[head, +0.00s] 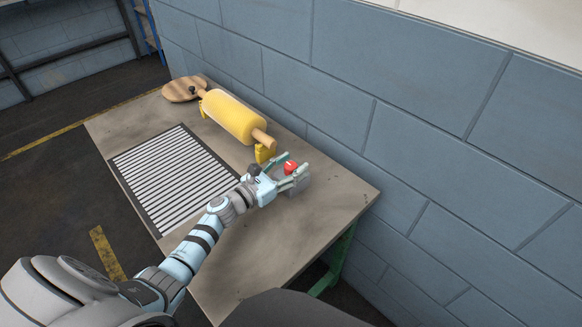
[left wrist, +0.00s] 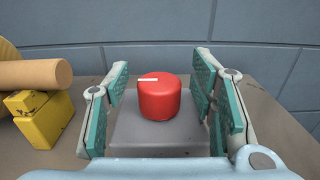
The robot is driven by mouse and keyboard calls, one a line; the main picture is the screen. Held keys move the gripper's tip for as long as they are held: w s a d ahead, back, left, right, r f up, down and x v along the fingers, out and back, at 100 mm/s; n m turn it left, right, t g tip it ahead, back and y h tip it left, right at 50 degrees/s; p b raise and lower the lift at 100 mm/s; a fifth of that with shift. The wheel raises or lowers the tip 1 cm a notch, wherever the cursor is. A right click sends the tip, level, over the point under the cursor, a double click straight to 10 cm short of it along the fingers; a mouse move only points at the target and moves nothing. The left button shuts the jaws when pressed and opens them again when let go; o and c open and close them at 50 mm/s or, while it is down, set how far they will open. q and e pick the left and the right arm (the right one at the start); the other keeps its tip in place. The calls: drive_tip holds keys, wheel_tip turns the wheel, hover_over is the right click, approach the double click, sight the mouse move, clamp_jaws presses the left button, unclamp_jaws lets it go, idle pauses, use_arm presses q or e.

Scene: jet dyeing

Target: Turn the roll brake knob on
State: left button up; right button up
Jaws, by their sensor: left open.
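The roll brake knob (head: 290,166) is a red cylinder on a grey box (head: 299,187) near the right end of the table. In the left wrist view the knob (left wrist: 159,98) has a white mark on its top pointing to the left, and the grey box (left wrist: 150,145) is under it. My left gripper (head: 293,175) is open at the knob. In the left wrist view its fingers (left wrist: 160,100) stand on either side of the knob, with gaps between pads and knob. My right gripper is not in view.
A yellow roll (head: 233,116) on a wooden core lies on yellow supports (head: 264,154) behind and left of the knob. A striped grey panel (head: 172,178) and a wooden board (head: 184,89) are on the table (head: 262,262). A blue block wall (head: 335,85) stands close behind.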

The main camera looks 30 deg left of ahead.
use_arm(q)
drive_tip(key=v, duration=1.2)
